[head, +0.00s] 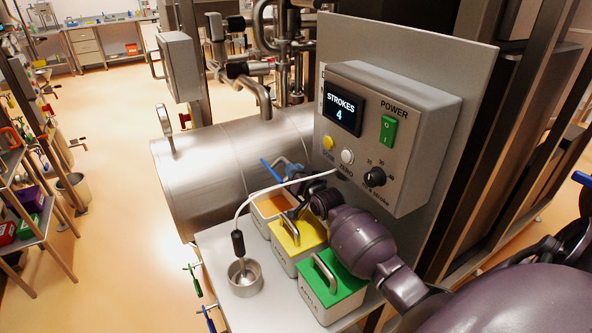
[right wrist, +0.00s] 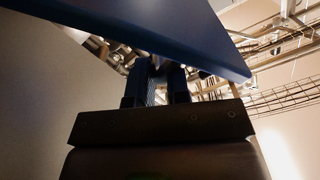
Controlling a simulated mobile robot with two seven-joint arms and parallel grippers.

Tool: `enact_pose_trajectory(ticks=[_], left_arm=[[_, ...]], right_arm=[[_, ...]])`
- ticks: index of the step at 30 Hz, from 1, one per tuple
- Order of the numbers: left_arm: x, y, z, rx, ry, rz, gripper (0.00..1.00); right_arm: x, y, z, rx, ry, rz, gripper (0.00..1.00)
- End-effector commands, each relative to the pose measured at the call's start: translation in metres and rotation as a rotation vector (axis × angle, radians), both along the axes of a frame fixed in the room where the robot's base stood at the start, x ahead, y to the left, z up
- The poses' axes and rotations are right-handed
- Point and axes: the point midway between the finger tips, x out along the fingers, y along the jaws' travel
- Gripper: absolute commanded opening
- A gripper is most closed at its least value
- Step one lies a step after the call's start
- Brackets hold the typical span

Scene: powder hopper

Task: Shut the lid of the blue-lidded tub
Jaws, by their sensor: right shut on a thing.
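The blue-lidded tub (head: 262,214) stands at the back of a row of three tubs, its orange-brown contents showing. Its blue lid (head: 272,171) is up, seen nearly edge-on as a thin tilted strip, with a grey handle (head: 291,164) on its right side. My right gripper (head: 299,192) is beside the lid's handle side, partly hidden by its own wrist. In the right wrist view the blue lid (right wrist: 150,28) spans the top, and my right gripper's fingers (right wrist: 168,84) are shut close against it, apparently on the handle. My left gripper is not in view.
A yellow-lidded tub (head: 290,240) and a green-lidded tub (head: 330,290) stand shut in front, under my right arm. A metal cup with a probe (head: 245,277) and white cable is to the left. The control box (head: 420,130) overhangs the right side.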

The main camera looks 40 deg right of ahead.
Motion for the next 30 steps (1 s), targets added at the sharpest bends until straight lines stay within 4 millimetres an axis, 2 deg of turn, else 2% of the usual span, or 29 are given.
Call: enact_pose_trajectory(ticks=[5,6,11,22,26,30], left_arm=[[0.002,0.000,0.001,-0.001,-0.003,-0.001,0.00],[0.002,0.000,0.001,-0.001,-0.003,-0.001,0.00],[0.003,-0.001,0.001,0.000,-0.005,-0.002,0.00],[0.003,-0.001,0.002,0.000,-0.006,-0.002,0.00],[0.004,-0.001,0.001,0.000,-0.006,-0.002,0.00],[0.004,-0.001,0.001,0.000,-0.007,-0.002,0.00]], right_arm=[[0.000,0.000,-0.001,0.002,0.001,0.000,0.00],[0.000,0.000,-0.001,0.002,0.001,0.000,0.20],[0.000,0.000,-0.001,0.002,0.001,0.000,0.42],[-0.006,0.000,-0.001,0.002,0.001,-0.001,0.42],[-0.020,0.002,-0.001,0.002,0.001,-0.001,0.42],[-0.044,0.004,-0.002,0.002,0.002,-0.001,0.42]])
